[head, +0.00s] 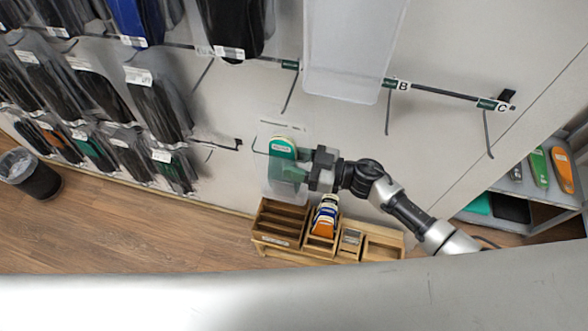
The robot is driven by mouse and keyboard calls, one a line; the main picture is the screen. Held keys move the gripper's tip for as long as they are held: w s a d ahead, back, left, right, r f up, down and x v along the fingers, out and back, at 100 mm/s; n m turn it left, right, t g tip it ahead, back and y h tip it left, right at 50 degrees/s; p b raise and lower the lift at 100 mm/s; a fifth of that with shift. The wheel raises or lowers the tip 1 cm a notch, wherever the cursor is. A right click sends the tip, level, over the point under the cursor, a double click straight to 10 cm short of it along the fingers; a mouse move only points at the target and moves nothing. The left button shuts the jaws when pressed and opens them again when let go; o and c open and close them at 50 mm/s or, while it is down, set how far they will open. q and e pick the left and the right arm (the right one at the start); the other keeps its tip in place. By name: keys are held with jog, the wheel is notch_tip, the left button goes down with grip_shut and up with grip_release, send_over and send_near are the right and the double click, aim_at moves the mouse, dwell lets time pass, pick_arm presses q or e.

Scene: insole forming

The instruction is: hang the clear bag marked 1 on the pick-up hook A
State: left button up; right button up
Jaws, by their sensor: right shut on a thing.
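A clear bag (270,172) with a green insole (283,150) and a white label hangs upright below the wall rail. The label is too small to read. My right gripper (310,174) comes from the right and is shut on the bag's right side. Hook B (387,115) and hook C (488,137) are to the right. The leftmost hook is empty and above the bag, apart from it. My left gripper is not in view.
The pale translucent panel (350,60) hangs between the leftmost hook and B. Packaged insoles (155,105) crowd the left wall. A wooden organizer (280,224) with insoles stands below. A grey shelf (540,205) is at the right, and a bin (35,180) at the far left.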

jog(key=shift+w+d+f+b, duration=0.1)
jog(key=shift+w+d+b, duration=0.1)
jog(key=shift+w+b, duration=0.25)
jog(key=shift+w+d+f, duration=0.15)
jog(key=shift+w+f, duration=0.2)
jog(key=shift+w, duration=0.3)
